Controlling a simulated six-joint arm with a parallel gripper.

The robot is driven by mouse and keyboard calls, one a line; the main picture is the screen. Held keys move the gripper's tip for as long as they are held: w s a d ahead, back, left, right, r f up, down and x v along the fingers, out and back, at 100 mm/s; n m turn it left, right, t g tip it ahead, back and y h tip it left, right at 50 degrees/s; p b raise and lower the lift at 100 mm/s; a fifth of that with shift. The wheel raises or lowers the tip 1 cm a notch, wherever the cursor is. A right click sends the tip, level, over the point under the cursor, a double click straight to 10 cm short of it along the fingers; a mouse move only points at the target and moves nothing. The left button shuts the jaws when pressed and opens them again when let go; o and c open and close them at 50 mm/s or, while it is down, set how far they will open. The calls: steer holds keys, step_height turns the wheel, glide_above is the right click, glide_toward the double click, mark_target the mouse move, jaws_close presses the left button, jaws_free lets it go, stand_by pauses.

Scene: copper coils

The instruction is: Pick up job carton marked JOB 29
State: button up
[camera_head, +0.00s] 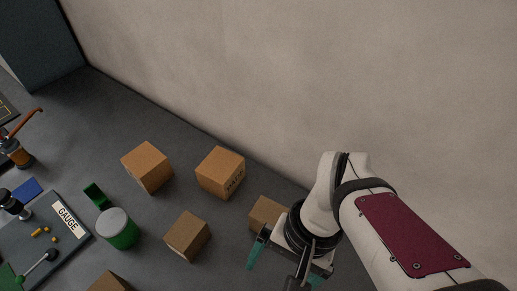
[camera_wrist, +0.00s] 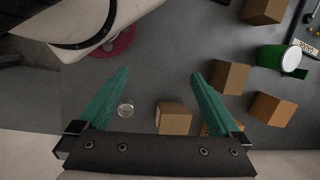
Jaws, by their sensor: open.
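Several brown cartons stand on the dark grey surface. In the head view, one carton (camera_head: 220,173) near the wall has dark lettering on its side, too small to read. Others are a carton (camera_head: 147,166) to its left, a carton (camera_head: 187,236) in front, a carton (camera_head: 266,214) beside my gripper and one (camera_head: 109,283) cut by the bottom edge. I cannot tell which is JOB 29. My gripper (camera_head: 286,268) is open with teal fingers. In the wrist view, my gripper (camera_wrist: 158,78) is empty, with a carton (camera_wrist: 174,118) between and below its fingers, apart from them.
A green canister (camera_head: 118,230) with a grey lid stands left of the cartons. A grey board labelled GAUGE (camera_head: 68,217) lies farther left with small yellow pieces. A beige wall (camera_head: 300,80) runs behind the cartons. A small round clear object (camera_wrist: 126,109) lies near the left finger.

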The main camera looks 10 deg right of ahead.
steer(key=w+d+f+m+y, duration=0.2)
steer(key=w+f+m+y, duration=0.2)
steer(key=w+m+y, duration=0.15)
steer(key=m+t+y, duration=0.2)
steer(key=m+t, duration=0.7)
steer(key=m, duration=0.4)
glide_toward(263, 214)
steer(key=s+d+f, duration=0.2)
steer(key=s+d, duration=0.1)
steer(key=d, duration=0.1)
steer(key=shift+w+f+t, duration=0.15)
steer(key=shift+w+t, duration=0.15)
steer(key=shift+t, duration=0.2)
steer(key=x, duration=0.9)
steer(key=shift+w+a+f, duration=0.15)
steer(key=shift+a, duration=0.05)
steer(key=x, duration=0.5)
steer(key=shift+w+a, duration=0.3)
steer(key=shift+r, duration=0.25)
steer(key=c, duration=1.3)
